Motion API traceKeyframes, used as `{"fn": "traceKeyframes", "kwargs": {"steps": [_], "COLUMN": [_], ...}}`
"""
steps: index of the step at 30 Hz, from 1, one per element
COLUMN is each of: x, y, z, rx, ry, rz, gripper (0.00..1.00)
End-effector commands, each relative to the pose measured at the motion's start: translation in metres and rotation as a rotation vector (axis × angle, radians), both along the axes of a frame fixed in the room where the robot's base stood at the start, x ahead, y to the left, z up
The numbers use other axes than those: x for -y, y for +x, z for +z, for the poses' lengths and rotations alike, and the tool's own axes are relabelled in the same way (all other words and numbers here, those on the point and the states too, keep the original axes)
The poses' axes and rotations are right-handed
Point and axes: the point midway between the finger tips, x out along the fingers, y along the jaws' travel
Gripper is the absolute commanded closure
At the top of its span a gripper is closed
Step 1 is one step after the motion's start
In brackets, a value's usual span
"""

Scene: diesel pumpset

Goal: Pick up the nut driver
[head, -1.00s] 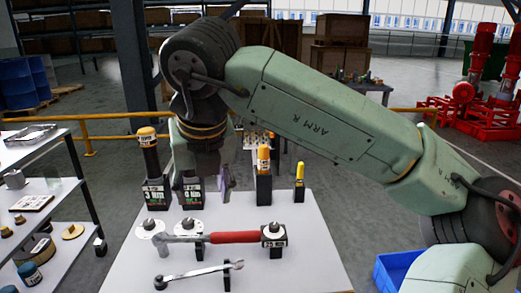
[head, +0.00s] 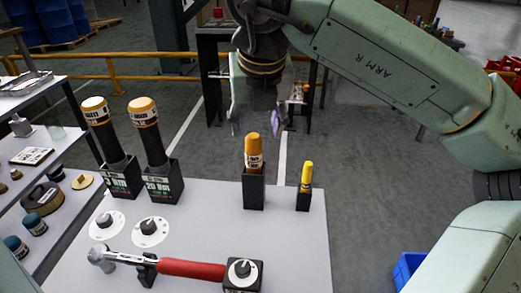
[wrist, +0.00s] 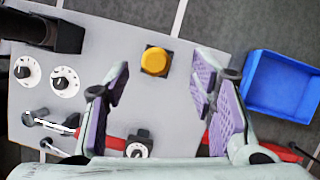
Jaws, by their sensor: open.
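Two upright handled tools stand in black square holders at the table's right back: an orange-handled one (head: 254,152) and a smaller yellow-handled one (head: 306,176). I cannot tell by sight which is the nut driver. My gripper (head: 256,120) is open and empty, pointing down, and appears above and beyond the orange handle. In the wrist view, the orange handle's round top (wrist: 154,62) lies between the spread purple-padded fingers (wrist: 162,76), apart from both. The yellow handle does not show there; the right finger may hide it.
Two taller black tools with orange caps (head: 145,112) stand in labelled holders at left. A red-handled wrench (head: 190,269) lies across supports at the front, near round dials (head: 151,232). A blue bin (wrist: 284,86) is on the floor at right. A side shelf (head: 62,170) stands left.

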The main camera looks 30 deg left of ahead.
Motion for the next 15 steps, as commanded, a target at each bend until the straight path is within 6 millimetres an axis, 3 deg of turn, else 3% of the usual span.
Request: {"fn": "traceKeyframes", "kwargs": {"steps": [15], "x": [-0.017], "y": [0.013], "z": [-0.056], "rx": [-0.004], "ry": [0.0], "rz": [0.003], "gripper": [0.49]}}
